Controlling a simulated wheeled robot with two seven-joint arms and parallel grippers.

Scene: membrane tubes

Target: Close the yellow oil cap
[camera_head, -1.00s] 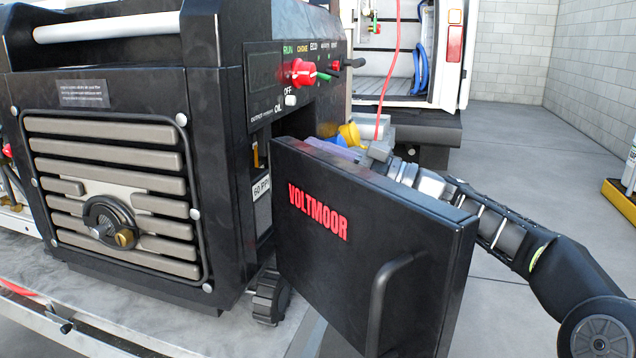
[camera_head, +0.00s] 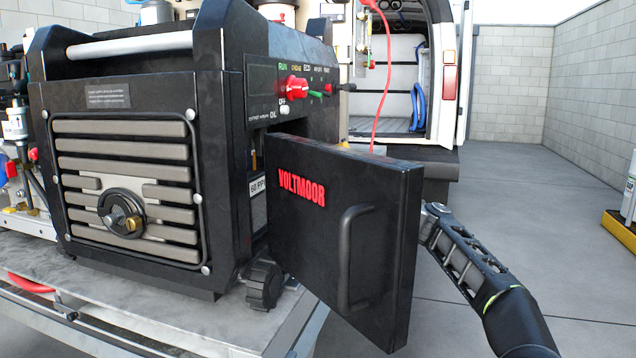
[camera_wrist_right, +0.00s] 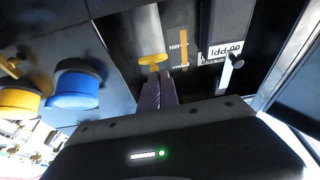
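In the right wrist view, a large round yellow cap (camera_wrist_right: 18,102) is at the left edge, beside a round blue cap (camera_wrist_right: 78,86). A smaller yellow T-shaped piece (camera_wrist_right: 152,60) sits at the dark panel near the top middle. My right gripper (camera_wrist_right: 157,78) has its purple fingers close together, tips just below that T-shaped piece; I cannot tell whether they touch it. In the head view my right gripper is hidden behind the open black door (camera_head: 365,180), and only a sliver of yellow (camera_head: 352,147) shows over its top edge. My left gripper is not in view.
The black generator (camera_head: 225,150) stands on a grey platform (camera_head: 150,310). Its VOLTMOOR door stands open towards me with a handle (camera_head: 350,255), between the head camera and my right arm. A white van (camera_head: 450,60) is behind.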

